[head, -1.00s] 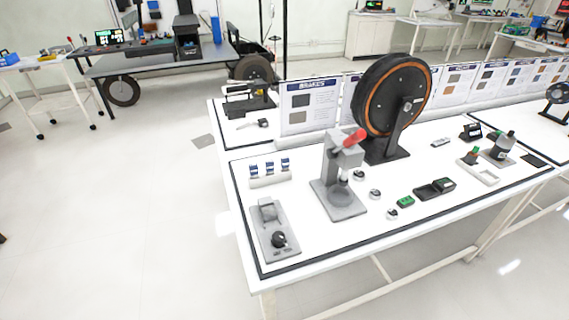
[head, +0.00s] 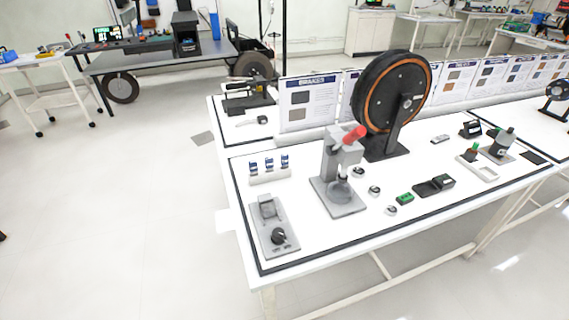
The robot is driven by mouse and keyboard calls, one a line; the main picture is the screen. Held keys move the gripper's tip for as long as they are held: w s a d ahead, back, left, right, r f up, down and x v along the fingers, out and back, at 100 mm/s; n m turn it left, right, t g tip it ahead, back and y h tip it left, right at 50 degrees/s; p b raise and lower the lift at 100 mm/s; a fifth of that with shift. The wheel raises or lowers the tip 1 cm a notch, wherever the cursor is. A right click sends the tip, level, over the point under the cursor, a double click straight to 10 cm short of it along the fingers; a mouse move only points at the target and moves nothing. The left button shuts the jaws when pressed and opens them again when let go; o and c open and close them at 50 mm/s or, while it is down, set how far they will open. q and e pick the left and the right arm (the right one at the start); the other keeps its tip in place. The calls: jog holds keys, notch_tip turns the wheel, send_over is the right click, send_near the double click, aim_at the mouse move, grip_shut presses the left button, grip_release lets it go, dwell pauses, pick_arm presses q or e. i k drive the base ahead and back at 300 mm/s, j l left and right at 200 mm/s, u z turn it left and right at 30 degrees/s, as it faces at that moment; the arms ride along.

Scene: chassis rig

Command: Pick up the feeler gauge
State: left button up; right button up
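Neither of my grippers is in the head view. I cannot identify the feeler gauge with certainty. A small flat grey piece (head: 440,139) lies on the white table (head: 310,238), right of the large black wheel, and may be it; it is too small to tell. No gripper is near it.
A grey press (head: 342,180) with a red handle stands mid-table. The black wheel (head: 392,92) stands behind it. A knobbed grey fixture (head: 272,225) is at front left.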

aim_at(284, 158)
jog(key=i+j+z, duration=0.3)
jog(key=j+z, duration=0.2)
jog(key=i+j+z, duration=0.15)
jog(key=j+z, duration=0.3)
jog(key=j, duration=0.15)
jog(key=j+z, duration=0.5)
jog(key=j, duration=0.15)
jog(key=j+z, duration=0.45)
jog(key=j, duration=0.25)
jog(key=k+j+z, duration=0.15)
jog(key=j+z, duration=0.35)
jog(key=j, duration=0.15)
